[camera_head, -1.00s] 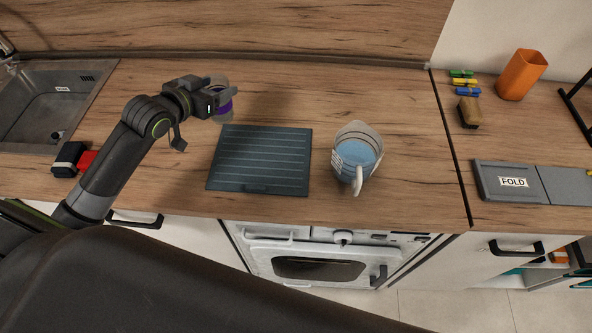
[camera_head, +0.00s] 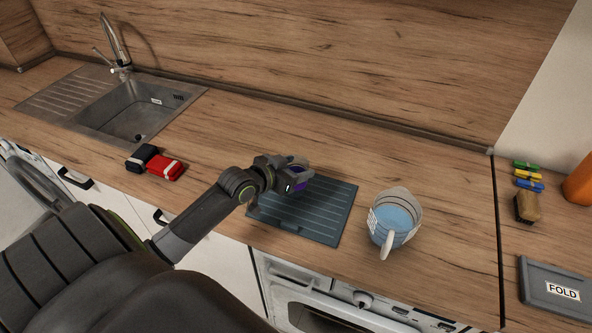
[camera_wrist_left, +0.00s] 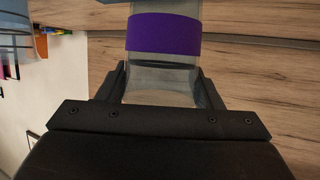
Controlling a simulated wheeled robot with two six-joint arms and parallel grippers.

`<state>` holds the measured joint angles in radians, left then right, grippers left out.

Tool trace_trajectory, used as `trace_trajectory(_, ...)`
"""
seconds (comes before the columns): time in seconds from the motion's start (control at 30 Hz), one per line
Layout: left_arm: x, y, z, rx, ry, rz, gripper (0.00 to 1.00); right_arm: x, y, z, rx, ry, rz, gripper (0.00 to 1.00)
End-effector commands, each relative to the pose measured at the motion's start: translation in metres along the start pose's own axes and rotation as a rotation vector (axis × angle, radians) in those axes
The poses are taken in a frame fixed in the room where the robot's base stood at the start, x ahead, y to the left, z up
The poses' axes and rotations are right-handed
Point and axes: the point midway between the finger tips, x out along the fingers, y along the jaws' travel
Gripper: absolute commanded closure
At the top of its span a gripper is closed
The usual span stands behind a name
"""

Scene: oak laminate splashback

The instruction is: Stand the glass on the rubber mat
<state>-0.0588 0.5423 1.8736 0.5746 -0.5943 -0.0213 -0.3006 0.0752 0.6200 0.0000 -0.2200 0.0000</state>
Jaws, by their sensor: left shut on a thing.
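The glass (camera_wrist_left: 165,80) is clear with a wide purple band, and fills the upper middle of the left wrist view. My left gripper (camera_wrist_left: 160,92) is shut on it, one finger at each side. In the head view the gripper (camera_head: 300,180) is over the far left part of the rubber mat. The glass (camera_head: 301,185) shows there only as a small purple patch, mostly hidden by the gripper. The rubber mat (camera_head: 318,220) is dark grey and ribbed, flat on the worktop. I cannot tell whether the glass touches it. My right gripper is not in view.
A jug (camera_head: 390,226) with blue contents stands just right of the mat. Coloured clips (camera_head: 528,175), a brush (camera_head: 527,207) and a grey FOLD board (camera_head: 545,290) are at right. Worktop behind the mat is clear.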

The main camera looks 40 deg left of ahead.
Motion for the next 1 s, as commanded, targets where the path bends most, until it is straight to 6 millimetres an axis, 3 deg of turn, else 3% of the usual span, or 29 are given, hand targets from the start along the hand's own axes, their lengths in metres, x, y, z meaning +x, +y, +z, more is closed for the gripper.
trace_trajectory(0.1,0.004,0.0004,0.0097,-0.002,0.001,0.0,0.82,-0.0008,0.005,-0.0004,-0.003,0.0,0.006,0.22)
trace_trajectory(0.47,0.0059,0.0002,0.014,0.001,0.002,0.0,0.82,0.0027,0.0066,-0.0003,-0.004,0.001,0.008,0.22)
trace_trajectory(0.5,0.0057,0.0,0.0141,0.0,0.001,0.0,0.38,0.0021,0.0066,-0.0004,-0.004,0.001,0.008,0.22)
trace_trajectory(0.6,0.0055,0.0,0.0136,0.0,0.001,0.0,0.25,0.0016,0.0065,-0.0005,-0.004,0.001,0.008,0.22)
trace_trajectory(0.67,0.0055,0.0,0.0135,0.0,0.001,0.0,0.18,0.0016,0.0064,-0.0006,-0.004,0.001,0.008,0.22)
trace_trajectory(1.0,0.004,0.0,0.0098,0.001,0.001,0.0,0.18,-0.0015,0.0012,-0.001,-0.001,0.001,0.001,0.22)
